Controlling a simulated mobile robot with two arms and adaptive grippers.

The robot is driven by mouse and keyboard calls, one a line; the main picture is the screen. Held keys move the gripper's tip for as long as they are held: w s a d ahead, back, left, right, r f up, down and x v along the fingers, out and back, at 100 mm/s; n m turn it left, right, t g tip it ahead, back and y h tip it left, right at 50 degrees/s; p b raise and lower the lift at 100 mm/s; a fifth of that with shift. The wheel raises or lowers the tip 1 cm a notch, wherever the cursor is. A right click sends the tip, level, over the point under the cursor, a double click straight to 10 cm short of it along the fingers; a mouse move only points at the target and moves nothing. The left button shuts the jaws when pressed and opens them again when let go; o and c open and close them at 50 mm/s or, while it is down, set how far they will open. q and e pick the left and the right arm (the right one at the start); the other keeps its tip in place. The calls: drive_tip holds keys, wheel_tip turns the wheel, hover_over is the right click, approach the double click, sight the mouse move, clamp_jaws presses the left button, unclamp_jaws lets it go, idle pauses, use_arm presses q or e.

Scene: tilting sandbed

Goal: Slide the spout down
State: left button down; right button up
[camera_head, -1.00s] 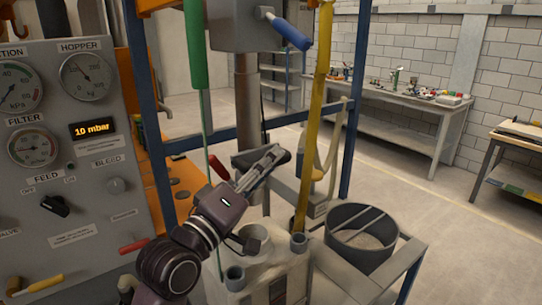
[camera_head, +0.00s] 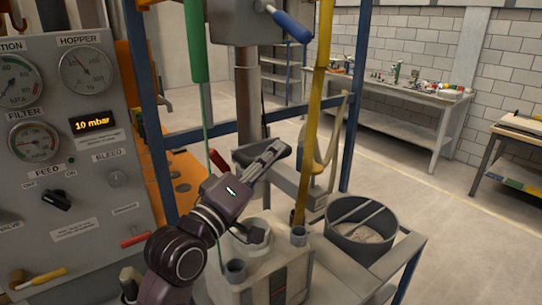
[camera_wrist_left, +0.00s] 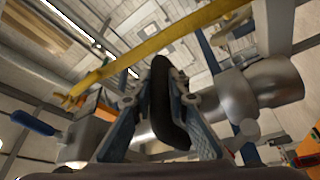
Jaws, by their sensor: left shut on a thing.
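The spout (camera_head: 249,100) is a grey vertical tube hanging below a grey box. Near its lower end is a dark handle (camera_head: 284,147). My left gripper (camera_head: 268,155) is at this handle, beside the spout, with its fingers shut on it. In the left wrist view, the dark handle (camera_wrist_left: 163,95) stands between the two fingers, and the metal spout (camera_wrist_left: 262,86) runs behind it to the right. Below the gripper, a pale container with a round opening (camera_head: 257,235) stands on the frame's shelf. My right gripper is not in view.
A dark round bucket (camera_head: 360,230) is at the right. A grey control panel (camera_head: 70,170) fills the left. Open floor lies beyond the blue frame.

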use_arm(q)
wheel_tip(320, 180, down, 13)
drive_tip(key=b, duration=0.6)
drive_tip(key=shift+r, duration=0.1)
drive_tip(key=c, duration=1.8)
unclamp_jaws()
drive_tip(key=shift+c, duration=0.2)
drive_tip(key=shift+r, duration=0.1)
drive_tip(key=v, duration=1.2)
drive_tip(key=shift+a, duration=0.1)
